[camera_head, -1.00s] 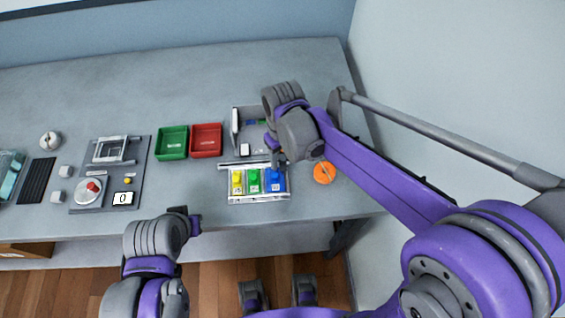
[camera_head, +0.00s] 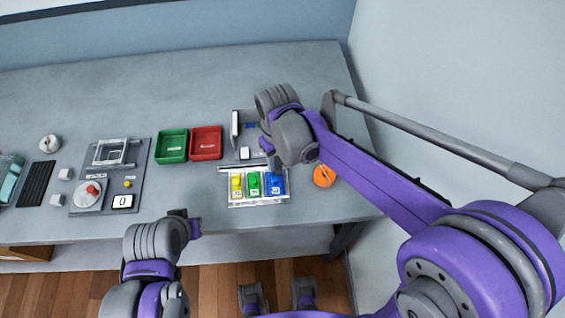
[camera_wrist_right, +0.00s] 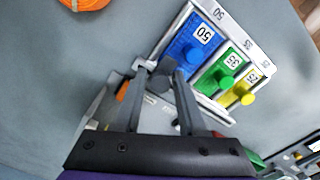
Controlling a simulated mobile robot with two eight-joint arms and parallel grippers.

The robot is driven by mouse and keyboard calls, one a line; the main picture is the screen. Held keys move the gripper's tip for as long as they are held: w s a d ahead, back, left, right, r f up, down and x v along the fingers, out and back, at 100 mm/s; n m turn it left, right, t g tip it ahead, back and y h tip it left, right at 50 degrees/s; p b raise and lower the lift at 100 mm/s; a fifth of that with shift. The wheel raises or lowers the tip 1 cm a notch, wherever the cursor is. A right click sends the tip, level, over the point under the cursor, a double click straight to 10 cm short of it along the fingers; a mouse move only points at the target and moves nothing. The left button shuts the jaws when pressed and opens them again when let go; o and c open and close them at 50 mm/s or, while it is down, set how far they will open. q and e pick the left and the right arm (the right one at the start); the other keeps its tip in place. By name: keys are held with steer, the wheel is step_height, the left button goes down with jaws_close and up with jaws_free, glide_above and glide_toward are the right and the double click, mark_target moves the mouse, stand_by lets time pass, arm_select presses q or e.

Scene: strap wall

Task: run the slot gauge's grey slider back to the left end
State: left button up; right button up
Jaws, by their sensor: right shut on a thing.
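The board with numbered blue, green and yellow blocks (camera_head: 257,201) lies near the table's front edge, and it shows in the wrist view (camera_wrist_right: 184,26). Along its back edge is a grey strip (camera_head: 235,165), which I take for part of the slot gauge. My right gripper (camera_wrist_right: 163,80) is shut on a dark grey knob, likely the slider (camera_wrist_right: 162,77), beside the blue block's end. In the head view the right gripper (camera_head: 274,164) hides that end. My left gripper (camera_head: 193,220) is at the table's front edge, away from the gauge; its jaw opening is unclear.
Behind the board stands a grey open box (camera_head: 236,130), with green (camera_head: 172,146) and red (camera_head: 206,143) bins to its left. An orange disc (camera_head: 324,175) lies to the right. A panel with a display (camera_head: 122,201) lies at left.

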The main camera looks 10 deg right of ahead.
arm_select(q)
steer(key=shift+d+f, duration=0.1)
steer(key=shift+f, duration=0.1)
arm_select(e)
steer(key=shift+w+a, duration=0.2)
steer(key=shift+a, duration=7.6)
steer(key=o, duration=0.6)
steer(key=shift+c, duration=0.2)
steer(key=shift+a, duration=0.1)
steer(key=shift+r, duration=0.1)
arm_select(q)
steer(key=shift+w+r+p, duration=0.3)
steer(key=shift+r+p, duration=0.5)
steer(key=shift+r, duration=0.3)
steer(key=shift+w+r+p, duration=0.25)
steer(key=shift+r+p, duration=0.5)
steer(key=shift+r, duration=0.3)
arm_select(e)
steer(key=shift+r, duration=2.95)
arm_select(q)
steer(key=shift+f, duration=0.1)
